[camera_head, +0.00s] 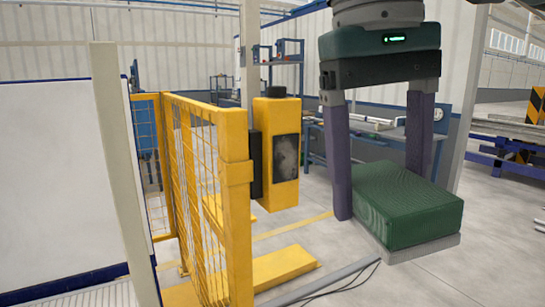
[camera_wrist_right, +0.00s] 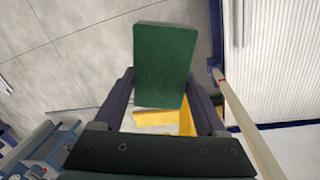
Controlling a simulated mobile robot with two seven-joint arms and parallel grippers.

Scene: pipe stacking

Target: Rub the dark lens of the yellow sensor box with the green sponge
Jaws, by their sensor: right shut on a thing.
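The yellow sensor box (camera_head: 270,125) is mounted on a yellow fence post in the middle of the head view. Its dark lens (camera_head: 286,157) faces the right and has pale grey smudges. My right gripper (camera_head: 382,190) is shut on the green sponge (camera_head: 408,207), a block with a light grey layer underneath. The sponge is to the right of the lens and lower, with a clear gap between them. In the right wrist view the sponge (camera_wrist_right: 165,65) sits between both fingers, and yellow parts show behind it. My left gripper is out of view.
A yellow mesh fence (camera_head: 205,190) stands left of the box, beside a pale post (camera_head: 122,170) and a white panel (camera_head: 55,180). A grey bar and dark cable (camera_head: 330,285) lie low in front. A blue workbench (camera_head: 375,135) stands behind.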

